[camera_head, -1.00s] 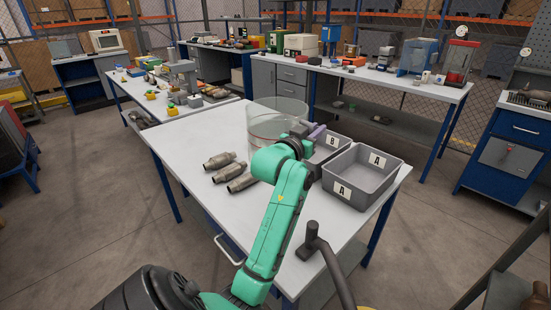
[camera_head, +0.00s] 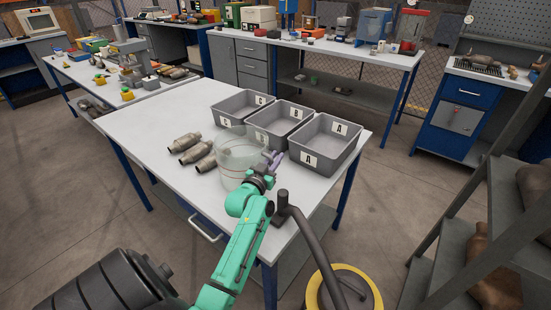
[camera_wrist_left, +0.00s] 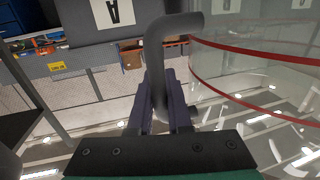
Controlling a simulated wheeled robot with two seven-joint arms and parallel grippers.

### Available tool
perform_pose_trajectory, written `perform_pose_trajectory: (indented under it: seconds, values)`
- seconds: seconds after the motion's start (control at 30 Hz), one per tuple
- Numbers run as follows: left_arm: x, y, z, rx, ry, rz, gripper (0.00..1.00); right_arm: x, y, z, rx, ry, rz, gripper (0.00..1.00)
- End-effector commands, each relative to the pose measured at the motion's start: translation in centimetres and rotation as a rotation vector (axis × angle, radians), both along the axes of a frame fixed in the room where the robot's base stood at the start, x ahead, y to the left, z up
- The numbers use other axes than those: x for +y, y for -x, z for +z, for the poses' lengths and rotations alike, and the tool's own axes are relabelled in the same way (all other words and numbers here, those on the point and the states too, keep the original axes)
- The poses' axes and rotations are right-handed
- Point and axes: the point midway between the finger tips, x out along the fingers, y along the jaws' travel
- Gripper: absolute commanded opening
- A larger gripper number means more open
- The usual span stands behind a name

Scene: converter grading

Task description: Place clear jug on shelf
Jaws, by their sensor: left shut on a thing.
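The clear jug (camera_head: 238,160) is a transparent round vessel with thin red lines. It shows over the near part of the white table, in front of the grey bins. My left gripper (camera_head: 268,168) is at the jug's right side, shut on its handle. In the left wrist view the grey curved handle (camera_wrist_left: 155,70) runs between the gripper's purple fingers (camera_wrist_left: 160,108), with the jug's clear wall (camera_wrist_left: 255,75) to the right. I cannot tell the jug's exact height above the table. A grey lower shelf (camera_head: 345,92) runs under the back bench. My right gripper is not in view.
Grey bins marked A (camera_head: 340,135), B (camera_head: 262,140) and a third (camera_head: 222,122) stand along the table's back right. Several metal converters (camera_head: 190,152) lie left of the jug. The white table (camera_head: 150,118) has bare room at its left. Grey steps (camera_head: 445,260) stand at right.

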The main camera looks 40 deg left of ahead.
Motion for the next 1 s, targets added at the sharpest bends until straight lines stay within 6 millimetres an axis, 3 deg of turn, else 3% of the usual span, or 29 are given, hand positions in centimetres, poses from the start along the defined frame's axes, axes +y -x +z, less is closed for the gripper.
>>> perform_pose_trajectory:
  seconds: [0.13, 0.17, 0.23, 0.67, 1.0]
  values:
    - [0.0, 0.0, -0.1, -0.002, -0.001, 0.000, 0.00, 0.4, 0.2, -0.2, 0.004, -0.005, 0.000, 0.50]
    - [0.0, 0.0, -0.2, 0.000, 0.001, 0.000, 0.20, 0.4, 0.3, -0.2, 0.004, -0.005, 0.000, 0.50]
    - [0.0, 0.0, -0.1, 0.000, 0.001, 0.000, 0.47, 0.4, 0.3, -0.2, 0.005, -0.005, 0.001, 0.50]
    - [-0.2, 0.6, 0.0, 0.000, 0.001, -0.001, 0.47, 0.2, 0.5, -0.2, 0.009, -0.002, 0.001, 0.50]
    - [-1.7, 6.9, -0.2, 0.003, 0.002, -0.001, 0.47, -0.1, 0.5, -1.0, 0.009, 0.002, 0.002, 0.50]
